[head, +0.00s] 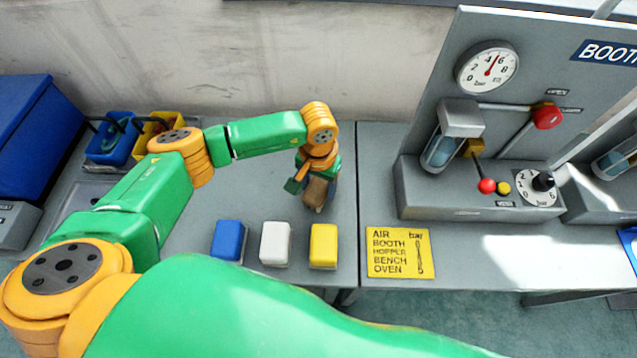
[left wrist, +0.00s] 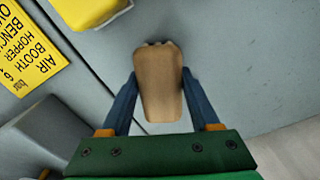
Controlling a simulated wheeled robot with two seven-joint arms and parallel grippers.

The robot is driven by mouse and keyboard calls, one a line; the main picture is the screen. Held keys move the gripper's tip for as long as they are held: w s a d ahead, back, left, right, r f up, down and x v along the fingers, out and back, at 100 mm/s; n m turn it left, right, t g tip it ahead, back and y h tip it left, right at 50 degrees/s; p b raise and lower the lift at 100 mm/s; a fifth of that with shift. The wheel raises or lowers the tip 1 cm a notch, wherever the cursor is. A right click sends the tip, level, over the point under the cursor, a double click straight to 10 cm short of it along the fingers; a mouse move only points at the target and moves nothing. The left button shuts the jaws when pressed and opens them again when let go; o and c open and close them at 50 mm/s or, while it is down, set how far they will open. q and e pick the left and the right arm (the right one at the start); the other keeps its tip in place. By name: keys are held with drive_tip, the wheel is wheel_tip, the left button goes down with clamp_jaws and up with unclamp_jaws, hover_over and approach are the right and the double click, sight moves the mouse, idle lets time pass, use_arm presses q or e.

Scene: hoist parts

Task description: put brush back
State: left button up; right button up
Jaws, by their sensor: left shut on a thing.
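The brush (head: 316,192) shows as a brown wooden block with a pale lower end. In the left wrist view the brush (left wrist: 158,85) sits between the two blue fingers of my left gripper (left wrist: 160,75). My left gripper (head: 314,178) is shut on it and points down over the grey bench, behind the coloured blocks. I cannot tell whether the brush touches the bench top. Its bristles are mostly hidden. My right gripper is not in view.
Blue (head: 229,240), white (head: 275,243) and yellow (head: 323,246) blocks stand along the bench's front. A yellow label card (head: 399,253) lies right of them. A gauge panel (head: 570,75) stands at the right. Blue (head: 109,148) and yellow (head: 146,138) bins stand at the back left.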

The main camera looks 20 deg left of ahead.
sight(318, 186)
use_arm(q)
drive_tip(key=shift+f, duration=0.15)
drive_tip(key=shift+f+b, duration=0.15)
drive_tip(key=shift+b, duration=0.15)
drive_tip(key=o, duration=1.3)
drive_tip(key=shift+r+p, duration=0.35)
drive_tip(key=shift+r, duration=0.35)
wheel_tip(318, 186, up, 11)
drive_tip(key=shift+r+b, duration=0.1)
drive_tip(key=shift+b, duration=1.1)
